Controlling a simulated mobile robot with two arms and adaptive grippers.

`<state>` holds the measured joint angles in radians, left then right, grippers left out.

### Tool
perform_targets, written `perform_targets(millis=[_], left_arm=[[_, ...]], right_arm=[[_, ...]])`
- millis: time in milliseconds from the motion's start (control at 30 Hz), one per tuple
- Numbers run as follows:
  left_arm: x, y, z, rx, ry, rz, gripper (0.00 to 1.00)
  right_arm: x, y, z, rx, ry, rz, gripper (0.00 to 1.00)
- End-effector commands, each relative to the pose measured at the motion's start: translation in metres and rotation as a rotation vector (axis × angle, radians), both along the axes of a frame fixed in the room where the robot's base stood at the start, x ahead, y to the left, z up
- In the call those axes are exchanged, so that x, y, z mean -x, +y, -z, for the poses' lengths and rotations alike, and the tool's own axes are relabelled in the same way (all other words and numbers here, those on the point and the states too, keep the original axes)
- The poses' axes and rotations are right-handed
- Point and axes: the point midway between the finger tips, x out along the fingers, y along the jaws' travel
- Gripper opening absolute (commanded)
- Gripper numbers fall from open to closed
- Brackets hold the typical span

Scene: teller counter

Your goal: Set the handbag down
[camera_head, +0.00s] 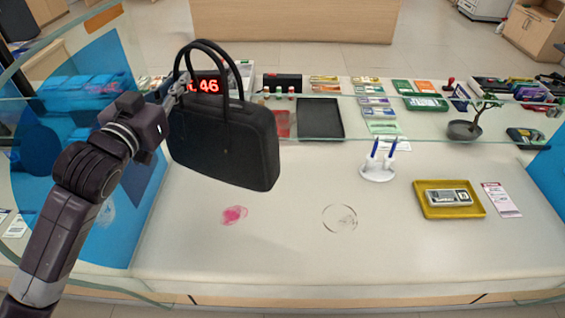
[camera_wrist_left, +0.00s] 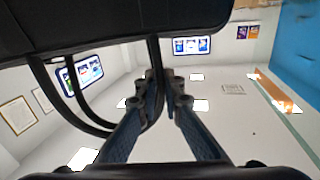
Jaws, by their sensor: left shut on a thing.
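The black handbag (camera_head: 225,145) hangs at the left of the counter in the head view, tilted a little, its handles up. My left gripper (camera_head: 177,90) is shut on a handle of the bag. In the left wrist view the bag's dark body (camera_wrist_left: 110,25) fills the top left, and a handle strap runs between the fingertips of my left gripper (camera_wrist_left: 158,85). The bag appears to be above the white counter (camera_head: 300,245); I cannot tell whether its base touches. My right gripper is not in view.
A pink stain (camera_head: 234,215) and a ring mark (camera_head: 340,218) lie on the bare counter. A white pen stand (camera_head: 378,168) and a yellow tray (camera_head: 420,205) stand to the right. A clear glass screen (camera_head: 330,120) crosses behind, with a black tray (camera_head: 320,105) beyond.

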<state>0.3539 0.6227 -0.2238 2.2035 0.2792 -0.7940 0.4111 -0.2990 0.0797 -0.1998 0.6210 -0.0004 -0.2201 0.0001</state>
Motion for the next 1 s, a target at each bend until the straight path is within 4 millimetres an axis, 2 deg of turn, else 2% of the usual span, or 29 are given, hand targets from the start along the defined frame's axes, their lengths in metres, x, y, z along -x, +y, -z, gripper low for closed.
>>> perform_targets(millis=[67, 167, 267, 733, 833, 1000], left_arm=[[0.0, 0.0, -0.004, 0.003, -0.009, 0.002, 0.0], [0.0, 0.0, 0.004, 0.005, -0.006, 0.001, 0.0], [0.0, 0.0, 0.02, 0.005, -0.002, 0.001, 0.0], [0.0, -0.001, 0.127, 0.006, -0.003, 0.001, 0.0], [0.0, -0.001, 0.141, 0.005, -0.005, 0.002, 0.0], [-0.001, -0.001, 0.152, 0.005, -0.01, 0.003, 0.0]], right_arm=[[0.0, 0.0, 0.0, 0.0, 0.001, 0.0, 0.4], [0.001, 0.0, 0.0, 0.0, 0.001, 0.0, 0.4], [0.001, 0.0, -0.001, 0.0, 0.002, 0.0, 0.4], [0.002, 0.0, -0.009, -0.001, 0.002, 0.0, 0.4], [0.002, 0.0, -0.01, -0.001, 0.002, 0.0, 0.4], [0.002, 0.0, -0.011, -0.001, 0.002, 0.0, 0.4]])
